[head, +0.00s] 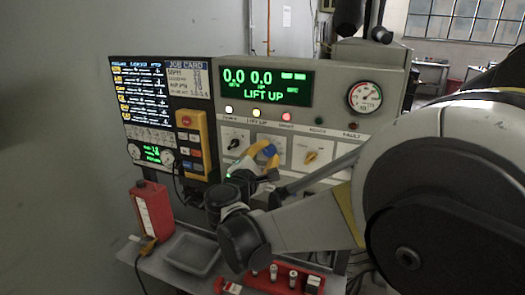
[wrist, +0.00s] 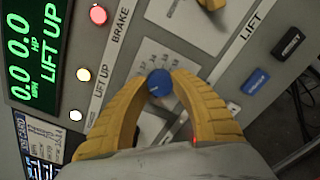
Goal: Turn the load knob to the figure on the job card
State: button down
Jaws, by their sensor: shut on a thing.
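A round blue knob (wrist: 159,82) sits on a pale dial plate with printed figures, too small to read surely. I take it for the load knob, though its name label does not show. My gripper (wrist: 160,88) has its two yellow curved fingers shut on the knob from both sides. In the head view my gripper (head: 262,157) is at the panel's middle dial, hiding most of it. The job card (head: 188,80) is on the screen at the upper left, and its figures are too blurred to read.
The green display (head: 265,86) reads 0.0, 0.0 and LIFT UP. A black knob (head: 235,143) and a yellow knob (head: 311,157) flank the gripped dial. Lift switches (wrist: 256,81) are close by. A grey tray (head: 190,254) and a red bottle (head: 152,208) stand below.

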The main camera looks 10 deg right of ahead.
jog(key=m, duration=0.4)
jog(key=shift+m+p, duration=0.3)
jog(key=m, duration=0.3)
jog(key=shift+m, duration=0.4)
jog(key=m, duration=0.4)
jog(key=shift+p, duration=0.4)
jog(key=m, duration=0.8)
jog(key=shift+m, duration=0.3)
jog(key=m, duration=0.3)
jog(key=shift+m+p, duration=0.3)
jog(key=m, duration=0.7)
